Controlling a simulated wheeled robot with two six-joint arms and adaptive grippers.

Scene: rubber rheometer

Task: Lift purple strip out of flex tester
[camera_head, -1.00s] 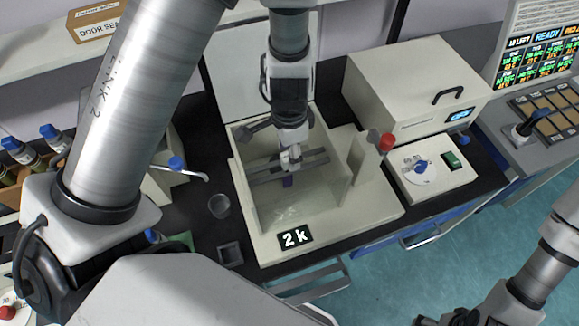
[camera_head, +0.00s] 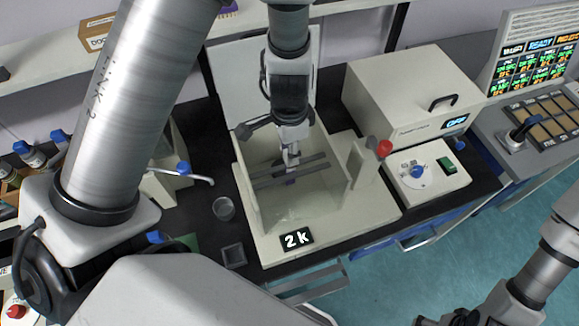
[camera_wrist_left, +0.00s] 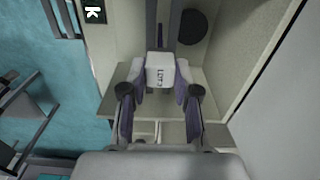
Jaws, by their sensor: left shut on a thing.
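The flex tester is an open cream box (camera_head: 325,222) with two dark grey bars (camera_head: 312,162) across its well; they also show in the left wrist view. My left gripper (camera_head: 291,150) points down into the box over the bars. A narrow purple strip (camera_wrist_left: 163,27) shows beyond that block, between the bars. In the head view a small purple end (camera_head: 290,180) shows just below the bars. Part of my right gripper (camera_head: 455,319) shows at the bottom edge.
A "2 k" plate (camera_head: 297,239) is on the tester's front. A red knob (camera_head: 384,147) stands at its right, near a cream unit (camera_head: 425,90). A clear cup (camera_head: 223,208) and small dark tray (camera_head: 233,256) stand at its left. The raised lid is behind.

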